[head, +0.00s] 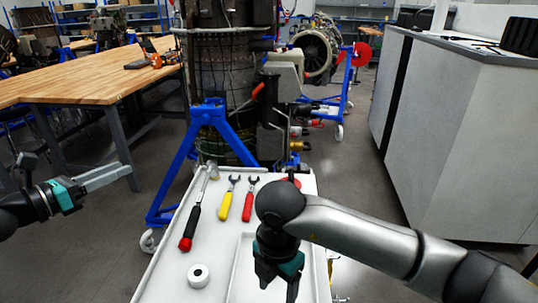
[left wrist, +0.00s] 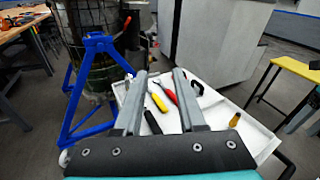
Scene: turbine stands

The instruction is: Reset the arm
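My left gripper (head: 112,176) is at the left of the head view, out over the floor beside the white tray cart (head: 215,280). In the left wrist view its two grey fingers (left wrist: 159,85) stand apart with nothing between them. My right arm reaches in from the right across the cart. My right gripper (head: 278,284) points down over the cart's front part; its dark fingers look spread, and I see nothing held. The ends of its fingers are near the lower picture edge.
On the cart lie a red-and-black-handled tool (head: 190,228), a yellow wrench (head: 224,204), a red wrench (head: 248,206) and a white tape roll (head: 199,276). A blue stand (head: 185,160) with an engine is behind. A wooden bench (head: 95,82) is left, a grey cabinet (head: 450,130) right.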

